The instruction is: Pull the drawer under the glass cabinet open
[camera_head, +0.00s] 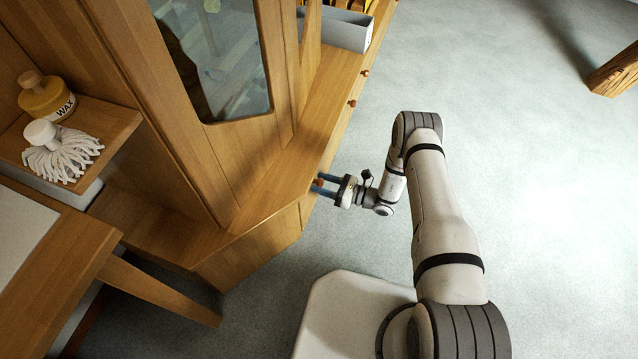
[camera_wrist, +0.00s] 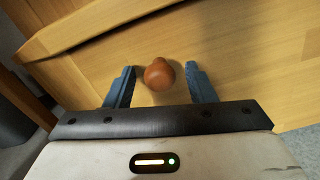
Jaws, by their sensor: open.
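The glass cabinet (camera_head: 222,60) stands on a wooden base with a projecting ledge. The drawer front (camera_wrist: 225,85) fills much of the wrist view and looks flush below the ledge. Its round reddish-brown knob (camera_wrist: 159,74) sits between my two blue fingers. My gripper (camera_wrist: 159,80) is open, one finger on each side of the knob, with a visible gap on both sides. In the head view my gripper (camera_head: 322,184) is at the cabinet's front, just under the ledge edge. The knob (camera_head: 319,182) shows small between the fingers there.
Two more knobs (camera_head: 353,103) show farther along the cabinet front. A grey box (camera_head: 345,30) stands on the ledge at the back. At left are a wax bottle (camera_head: 47,97) and a mop head (camera_head: 62,152) on a shelf.

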